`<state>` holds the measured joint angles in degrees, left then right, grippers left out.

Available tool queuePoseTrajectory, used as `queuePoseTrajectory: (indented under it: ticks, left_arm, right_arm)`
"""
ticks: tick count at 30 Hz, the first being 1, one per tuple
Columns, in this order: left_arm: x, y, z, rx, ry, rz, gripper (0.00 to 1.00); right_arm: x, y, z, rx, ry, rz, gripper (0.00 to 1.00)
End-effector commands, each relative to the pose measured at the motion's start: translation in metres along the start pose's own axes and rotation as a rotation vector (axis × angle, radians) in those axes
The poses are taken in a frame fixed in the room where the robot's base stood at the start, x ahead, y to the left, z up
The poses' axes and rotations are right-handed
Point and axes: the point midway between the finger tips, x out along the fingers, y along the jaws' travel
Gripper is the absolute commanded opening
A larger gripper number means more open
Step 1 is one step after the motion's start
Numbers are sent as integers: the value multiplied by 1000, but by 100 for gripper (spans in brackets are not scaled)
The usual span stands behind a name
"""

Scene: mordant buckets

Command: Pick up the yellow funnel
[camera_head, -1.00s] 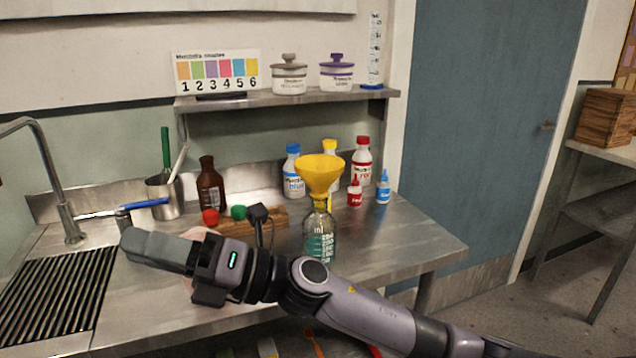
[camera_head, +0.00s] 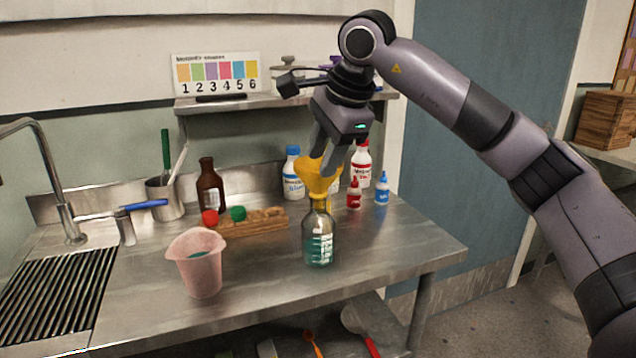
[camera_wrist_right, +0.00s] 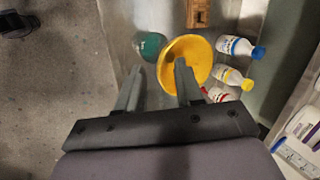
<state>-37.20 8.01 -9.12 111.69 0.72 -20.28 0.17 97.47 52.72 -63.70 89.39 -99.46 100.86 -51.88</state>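The yellow funnel (camera_head: 317,181) sits upright in the neck of a clear glass bottle (camera_head: 318,240) with teal liquid, on the steel counter. My right gripper (camera_head: 326,160) comes down from above at the funnel's mouth with its fingers apart. In the right wrist view the gripper (camera_wrist_right: 158,66) has one finger over the funnel's mouth and the other outside its rim. The funnel (camera_wrist_right: 196,55) shows wide and round there, beside the teal bottle (camera_wrist_right: 149,45). I cannot tell whether a finger touches it. My left gripper is not in view.
A pink beaker (camera_head: 196,268) stands at the counter's front left. A blue-capped bottle (camera_head: 292,180), a red-capped bottle (camera_head: 362,163) and small dropper bottles (camera_head: 382,190) stand close behind the funnel. A wooden rack (camera_head: 255,221) lies to its left. The shelf (camera_head: 225,102) is close behind my gripper.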

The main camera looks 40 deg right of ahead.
Motion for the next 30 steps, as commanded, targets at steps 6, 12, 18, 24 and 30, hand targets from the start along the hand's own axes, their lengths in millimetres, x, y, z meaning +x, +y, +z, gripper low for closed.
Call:
queuePoseTrajectory:
  ticks: [6,12,18,24,30]
  left_arm:
    - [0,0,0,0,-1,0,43]
    - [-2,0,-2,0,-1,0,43]
    - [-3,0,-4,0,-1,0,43]
    - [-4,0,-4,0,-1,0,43]
    - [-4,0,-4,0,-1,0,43]
  right_arm:
    - [-8,-1,-24,16,81,3,36]
    - [15,-1,-26,15,79,3,36]
    - [46,0,-27,15,77,4,36]
    - [57,-1,-28,15,76,0,36]
    - [57,0,-28,15,75,0,23]
